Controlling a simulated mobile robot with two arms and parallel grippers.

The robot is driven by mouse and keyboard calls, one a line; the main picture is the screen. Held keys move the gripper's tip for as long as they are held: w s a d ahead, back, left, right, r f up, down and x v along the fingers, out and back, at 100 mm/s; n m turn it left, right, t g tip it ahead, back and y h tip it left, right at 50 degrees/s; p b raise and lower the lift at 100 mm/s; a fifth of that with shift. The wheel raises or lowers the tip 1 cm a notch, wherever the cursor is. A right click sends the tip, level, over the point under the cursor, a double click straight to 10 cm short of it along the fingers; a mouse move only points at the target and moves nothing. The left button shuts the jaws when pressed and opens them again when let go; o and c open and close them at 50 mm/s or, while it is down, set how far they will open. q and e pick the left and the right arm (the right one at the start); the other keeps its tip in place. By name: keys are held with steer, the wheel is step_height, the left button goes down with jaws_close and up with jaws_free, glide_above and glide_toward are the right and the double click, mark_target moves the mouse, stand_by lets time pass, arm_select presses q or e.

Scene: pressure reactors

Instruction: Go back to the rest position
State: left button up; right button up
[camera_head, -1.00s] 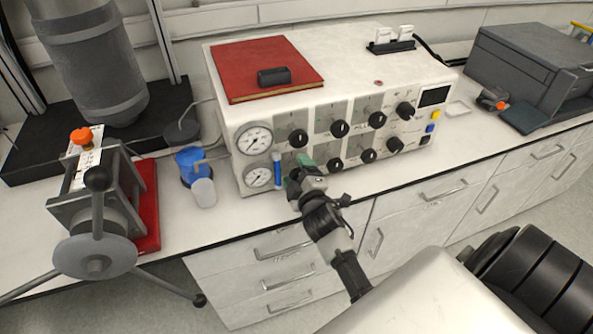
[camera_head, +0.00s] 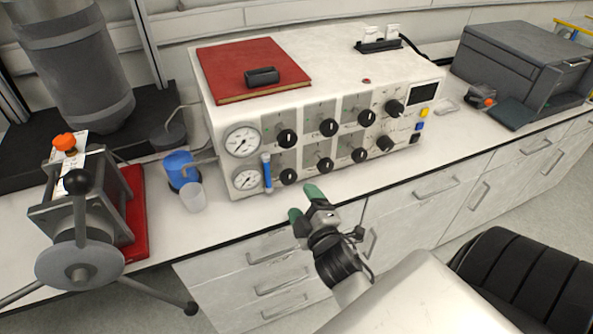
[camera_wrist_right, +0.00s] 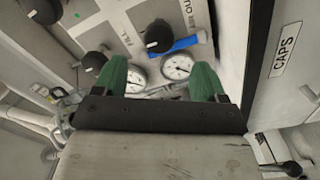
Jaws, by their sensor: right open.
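My right gripper (camera_head: 306,203) has green fingers and is in front of the control box's lower left, over the bench's front edge. It is open and empty, with a gap between its fingers in the right wrist view (camera_wrist_right: 160,80). The white control box (camera_head: 345,147) stands on the bench with several black knobs and two round gauges (camera_head: 243,141). A blue tube-like piece (camera_head: 266,173) sits upright on its front panel beside the lower gauge; it also shows in the right wrist view (camera_wrist_right: 176,47). My left gripper is not in view.
A red book (camera_head: 252,68) with a black object lies on the box. Left of it stand a blue cup (camera_head: 181,170), a clear beaker (camera_head: 192,197) and a metal device with a handwheel (camera_head: 80,262). A dark grey machine (camera_head: 520,72) is at right. Drawers (camera_head: 270,250) lie below the bench edge.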

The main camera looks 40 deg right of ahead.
steer(key=s+a+f+m+g+y, duration=0.25)
steer(key=s+a+m+g, duration=0.2)
steer(key=s+g, duration=0.35)
steer(key=s+a+f+m+g+y, duration=0.25)
steer(key=s+a+g, duration=0.3)
steer(key=s, duration=0.45)
step_height(320, 180, down, 27)
steer(key=s+g, duration=0.1)
steer(key=g, duration=0.1)
steer(key=s+d+f+g+h, duration=0.1)
steer(key=s+d+f, duration=0.2)
steer(key=s+f, duration=1.3)
steer(key=shift+s, duration=0.1)
